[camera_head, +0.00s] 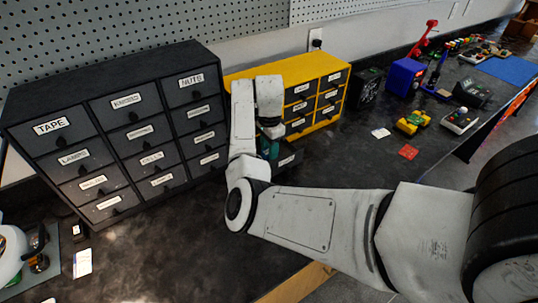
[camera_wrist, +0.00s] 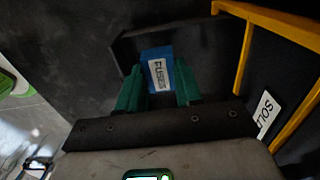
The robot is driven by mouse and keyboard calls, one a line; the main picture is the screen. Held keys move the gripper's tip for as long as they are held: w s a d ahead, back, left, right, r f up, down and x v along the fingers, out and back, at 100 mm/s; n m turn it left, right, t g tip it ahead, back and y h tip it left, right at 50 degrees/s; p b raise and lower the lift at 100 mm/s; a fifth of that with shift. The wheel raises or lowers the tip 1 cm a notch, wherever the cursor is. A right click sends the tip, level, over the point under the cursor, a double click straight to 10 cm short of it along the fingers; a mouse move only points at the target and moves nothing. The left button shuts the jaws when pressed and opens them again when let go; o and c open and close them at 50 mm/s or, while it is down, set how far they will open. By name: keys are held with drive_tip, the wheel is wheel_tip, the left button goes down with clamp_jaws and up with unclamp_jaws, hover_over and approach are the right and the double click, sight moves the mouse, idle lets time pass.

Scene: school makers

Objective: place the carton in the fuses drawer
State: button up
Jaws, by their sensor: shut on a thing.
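My gripper (camera_wrist: 160,88) has green fingers and is shut on a small blue carton (camera_wrist: 151,55) with a white FUSES label. In the head view my gripper (camera_head: 268,140) is mostly hidden behind my arm, low at the left part of the yellow cabinet (camera_head: 338,62). A dark drawer (camera_head: 290,160) is pulled out at the bottom of that cabinet, just beside the gripper. In the wrist view the dark drawer's edge (camera_wrist: 118,52) shows beyond the carton. I cannot tell whether the carton is inside the drawer or just above it.
A black drawer cabinet (camera_head: 120,75) stands left of the yellow one. A black box (camera_head: 368,87), a blue box (camera_head: 404,77), a yellow toy vehicle (camera_head: 412,121) and a red card (camera_head: 408,152) lie to the right. A white label (camera_wrist: 265,112) marks a neighbouring closed drawer.

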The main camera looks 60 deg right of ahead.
drive_tip(key=shift+w+d+f, duration=0.35)
drive_tip(key=shift+d+f, duration=0.15)
drive_tip(key=shift+f, duration=0.25)
drive_tip(key=shift+f+p, duration=0.35)
drive_tip(key=shift+f, duration=1.1)
drive_tip(key=shift+f, duration=0.1)
drive_tip(key=o, duration=1)
wheel_tip(320, 180, up, 12)
drive_tip(key=shift+r+b, duration=0.15)
drive_tip(key=shift+b, duration=0.6)
